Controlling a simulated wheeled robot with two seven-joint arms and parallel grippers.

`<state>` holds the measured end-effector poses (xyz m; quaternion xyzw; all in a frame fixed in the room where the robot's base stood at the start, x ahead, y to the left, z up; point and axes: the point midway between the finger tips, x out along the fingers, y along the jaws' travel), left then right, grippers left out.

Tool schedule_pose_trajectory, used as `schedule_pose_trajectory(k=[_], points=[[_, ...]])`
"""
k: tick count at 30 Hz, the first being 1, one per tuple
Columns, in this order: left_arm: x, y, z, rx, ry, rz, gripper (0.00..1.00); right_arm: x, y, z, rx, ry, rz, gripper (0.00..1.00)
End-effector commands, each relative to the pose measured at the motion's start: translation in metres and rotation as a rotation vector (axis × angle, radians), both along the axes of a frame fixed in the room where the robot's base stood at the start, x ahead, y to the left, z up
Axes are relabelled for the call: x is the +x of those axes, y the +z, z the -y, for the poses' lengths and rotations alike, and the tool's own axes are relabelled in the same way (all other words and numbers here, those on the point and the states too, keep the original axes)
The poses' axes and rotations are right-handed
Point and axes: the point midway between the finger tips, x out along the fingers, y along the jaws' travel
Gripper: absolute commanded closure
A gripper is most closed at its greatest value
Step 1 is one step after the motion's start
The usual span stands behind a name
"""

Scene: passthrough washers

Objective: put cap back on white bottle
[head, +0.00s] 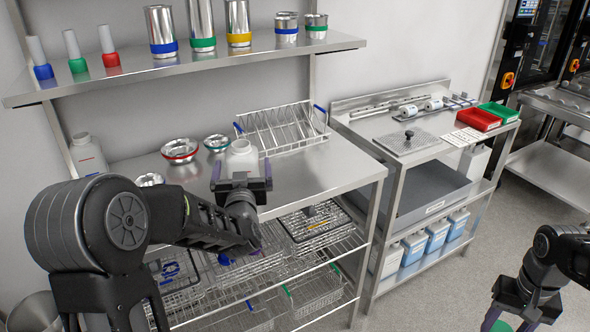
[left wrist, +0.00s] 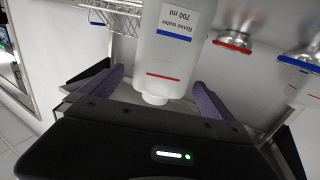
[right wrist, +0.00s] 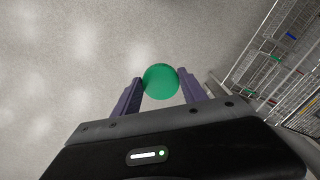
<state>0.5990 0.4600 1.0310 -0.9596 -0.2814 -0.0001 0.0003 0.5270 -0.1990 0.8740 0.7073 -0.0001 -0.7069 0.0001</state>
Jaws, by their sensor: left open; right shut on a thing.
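A white bottle (head: 240,158) with an uncapped neck stands on the steel worktop. In the left wrist view the bottle (left wrist: 169,55) has a "Rinse water 700 ml" label and a red line. My left gripper (head: 242,170) is open, with its purple fingers on either side of the bottle; contact cannot be told. My right gripper (right wrist: 161,84) is shut on a round green cap (right wrist: 161,81), held over the floor. The cap (head: 502,326) shows only partly at the bottom right of the head view, beside my right gripper (head: 510,316).
Another white bottle (head: 87,155) stands at the worktop's left. Bowls (head: 180,150) and a wire rack (head: 283,128) are behind the uncapped bottle. A shelf (head: 190,66) with steel vessels hangs above. Wire baskets (head: 315,228) sit below. Open floor lies at right.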

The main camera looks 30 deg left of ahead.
Motion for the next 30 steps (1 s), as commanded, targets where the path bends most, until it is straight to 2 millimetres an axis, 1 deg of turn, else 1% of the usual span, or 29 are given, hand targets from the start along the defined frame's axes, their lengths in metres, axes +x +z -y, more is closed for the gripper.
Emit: schedule_pose_trajectory(k=[1,4,9,28,30], points=[[0.006,0.004,-0.004,0.002,0.001,-0.001,0.00,0.000,0.006,0.000,0.000,0.000,0.000,0.87],[0.018,0.006,-0.013,0.000,0.001,-0.001,0.00,0.000,0.012,0.000,0.000,0.000,0.000,0.87],[0.033,0.004,-0.023,-0.001,0.000,-0.001,0.00,0.000,0.014,0.000,0.000,0.000,0.000,0.87],[0.035,0.003,-0.024,-0.001,0.000,0.001,0.00,0.000,0.014,0.000,0.000,0.000,0.000,0.87],[0.035,0.004,-0.024,-0.001,0.000,0.001,0.05,0.000,0.014,0.000,0.000,0.000,0.000,0.87]])
